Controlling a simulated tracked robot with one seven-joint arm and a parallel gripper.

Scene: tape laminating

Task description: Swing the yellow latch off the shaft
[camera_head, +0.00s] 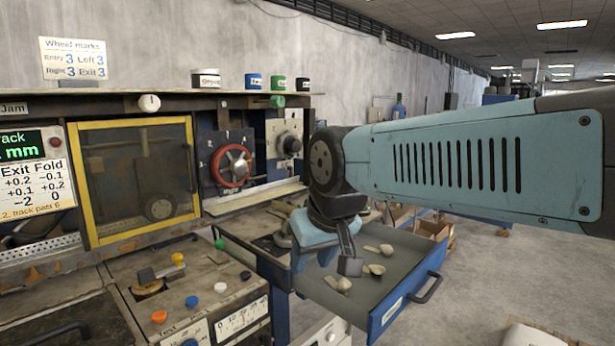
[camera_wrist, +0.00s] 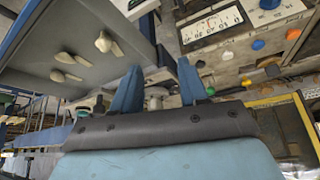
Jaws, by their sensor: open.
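I cannot make out a yellow latch on a shaft in either view. A red handwheel (camera_head: 232,165) sits on a round hub on the dark panel, and a grey knob (camera_head: 290,145) is on the lighter plate to its right. My gripper (camera_head: 312,260) hangs over the open drawer (camera_head: 395,300), in front of and below the handwheel panel. In the wrist view my gripper (camera_wrist: 160,75) shows two blue fingers spread apart, with nothing held between them. A pale round part lies behind the fingers, too unclear to name.
The drawer holds several pale spoon-like pieces (camera_head: 375,268). A yellow-framed window door (camera_head: 135,180) is left of the handwheel. The console carries yellow (camera_head: 178,259), orange (camera_head: 159,317) and blue (camera_head: 191,301) knobs. The floor (camera_head: 500,270) at right is mostly clear.

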